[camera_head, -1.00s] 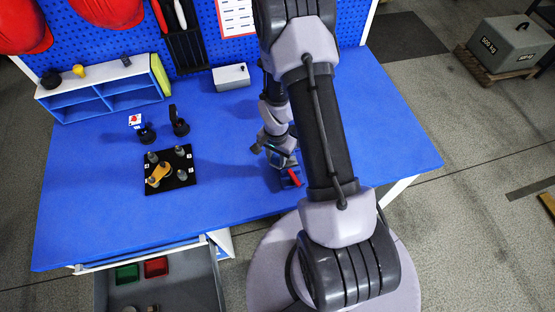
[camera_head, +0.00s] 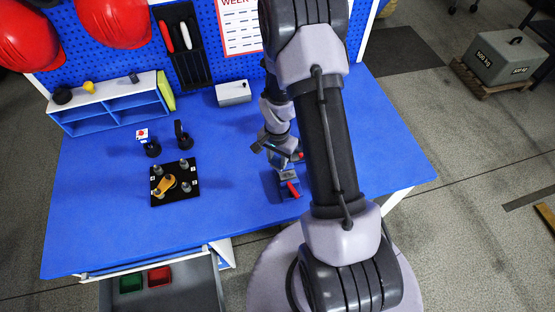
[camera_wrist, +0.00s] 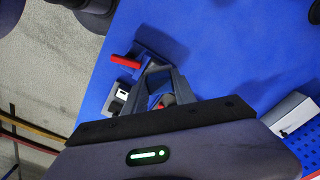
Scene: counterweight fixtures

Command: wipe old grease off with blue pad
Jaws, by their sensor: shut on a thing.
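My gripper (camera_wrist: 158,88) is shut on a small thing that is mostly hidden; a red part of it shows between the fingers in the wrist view. In the head view my gripper (camera_head: 285,152) is just behind and above a blue fixture (camera_head: 270,186). The fixture carries a grey block (camera_head: 288,174) and a red handle (camera_head: 293,188). In the wrist view the red handle (camera_wrist: 125,62) shows left of the fingers. I cannot make out a blue pad or any grease for certain. Whether the held thing touches the fixture is unclear.
A black plate (camera_head: 176,196) with grey posts and an orange link lies left on the blue bench (camera_head: 110,230). Behind it are two dark stands (camera_head: 152,149), a shelf unit (camera_head: 106,112) and a grey box (camera_head: 233,92). An open drawer (camera_head: 180,292) holds green and red trays.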

